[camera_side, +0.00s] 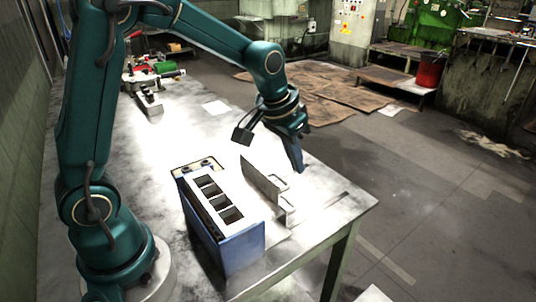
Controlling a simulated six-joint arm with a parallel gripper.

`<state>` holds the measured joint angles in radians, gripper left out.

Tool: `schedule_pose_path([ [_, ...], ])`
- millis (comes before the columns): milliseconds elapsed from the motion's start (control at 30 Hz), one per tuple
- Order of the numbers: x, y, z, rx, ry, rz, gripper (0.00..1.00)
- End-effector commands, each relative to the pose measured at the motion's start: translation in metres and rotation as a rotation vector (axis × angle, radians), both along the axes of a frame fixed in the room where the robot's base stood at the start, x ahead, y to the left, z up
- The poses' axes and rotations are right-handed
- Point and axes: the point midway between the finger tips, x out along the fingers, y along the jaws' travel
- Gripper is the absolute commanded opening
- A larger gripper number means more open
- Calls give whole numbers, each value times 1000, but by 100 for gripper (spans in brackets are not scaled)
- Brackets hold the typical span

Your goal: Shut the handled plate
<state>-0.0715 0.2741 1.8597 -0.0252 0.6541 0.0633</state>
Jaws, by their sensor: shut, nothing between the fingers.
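A thin grey plate (262,180) stands upright at the right of a blue box (240,248), with a gap between them in the picture. A small bracket-like part (287,210), perhaps its handle, shows at the plate's near end. The box has a pale top frame with several dark openings in a row. My gripper (299,168) points down, shut and empty, just to the right of the plate's far part. I cannot tell whether it touches the plate.
The bright metal table (170,140) has its right edge close beyond my gripper. Its middle, behind the box, is mostly clear. A dark clamp-like tool (149,101) and red and green tools (158,70) lie at the far left. A pale sheet (217,107) lies flat.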

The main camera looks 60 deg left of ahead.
Motion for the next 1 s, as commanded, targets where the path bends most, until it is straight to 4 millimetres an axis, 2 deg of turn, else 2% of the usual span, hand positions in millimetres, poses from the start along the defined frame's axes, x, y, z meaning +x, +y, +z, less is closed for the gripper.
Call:
schedule_pose_path([
  [300,-20,0,-4,1,-1,1,0],
  [767,-24,-1,-4,1,0,1,0],
  [1000,-51,0,-4,0,-1,1,0],
])
